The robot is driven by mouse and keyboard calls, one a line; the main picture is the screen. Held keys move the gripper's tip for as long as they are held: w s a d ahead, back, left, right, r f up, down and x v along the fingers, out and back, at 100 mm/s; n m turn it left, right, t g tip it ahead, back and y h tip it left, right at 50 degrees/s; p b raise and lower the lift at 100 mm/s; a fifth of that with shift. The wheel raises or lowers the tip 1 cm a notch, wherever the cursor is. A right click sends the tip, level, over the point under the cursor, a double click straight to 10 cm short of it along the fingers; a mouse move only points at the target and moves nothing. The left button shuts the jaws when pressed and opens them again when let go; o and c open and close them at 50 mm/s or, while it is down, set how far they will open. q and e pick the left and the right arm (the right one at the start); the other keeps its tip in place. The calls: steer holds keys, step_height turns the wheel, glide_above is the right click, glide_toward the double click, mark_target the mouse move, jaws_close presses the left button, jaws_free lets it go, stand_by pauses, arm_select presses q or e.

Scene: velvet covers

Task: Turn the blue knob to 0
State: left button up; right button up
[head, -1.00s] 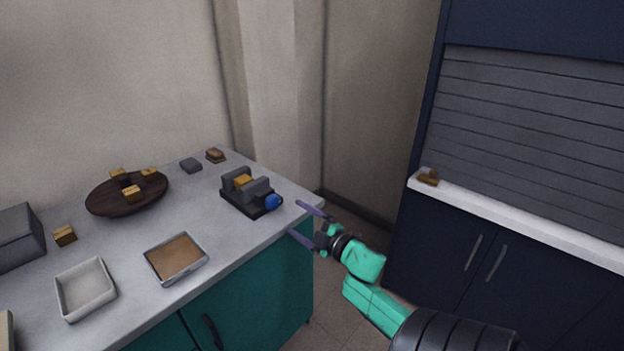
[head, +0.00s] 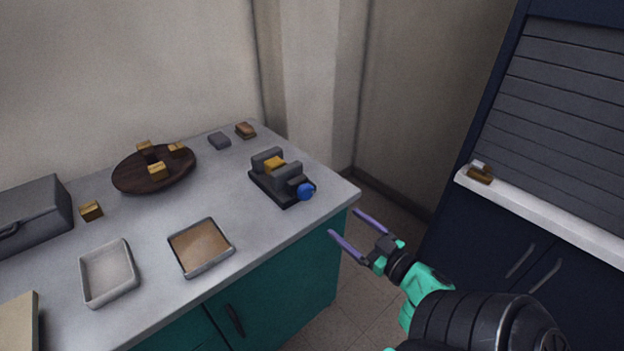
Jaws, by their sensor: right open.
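The blue knob (head: 306,191) sits on the front right end of a dark grey vise-like device (head: 268,188) near the right end of the counter. A yellow-brown block (head: 275,164) lies between the device's two upright jaws. I cannot read any mark or number on the knob. My right gripper (head: 350,222) is open and empty, off the counter's right edge. Its two purple fingers point up and left toward the knob, apart from it. My left gripper is not in view.
The grey counter (head: 225,210) also bears a round dark wooden board (head: 130,181) with several blocks, a white tray (head: 108,290), a brown-bottomed tray (head: 229,243) and a grey box (head: 40,208). A dark blue cabinet (head: 480,235) stands at the right.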

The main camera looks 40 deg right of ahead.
glide_toward(308, 194)
steer(key=w, duration=0.8)
steer(key=shift+d+f+p, duration=0.1)
steer(key=shift+p, duration=0.25)
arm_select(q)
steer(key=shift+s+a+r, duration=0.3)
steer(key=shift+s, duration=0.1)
arm_select(e)
steer(key=shift+w, duration=0.5)
steer(key=c, duration=1.4)
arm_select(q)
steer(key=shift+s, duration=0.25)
arm_select(e)
steer(key=shift+o, duration=0.2)
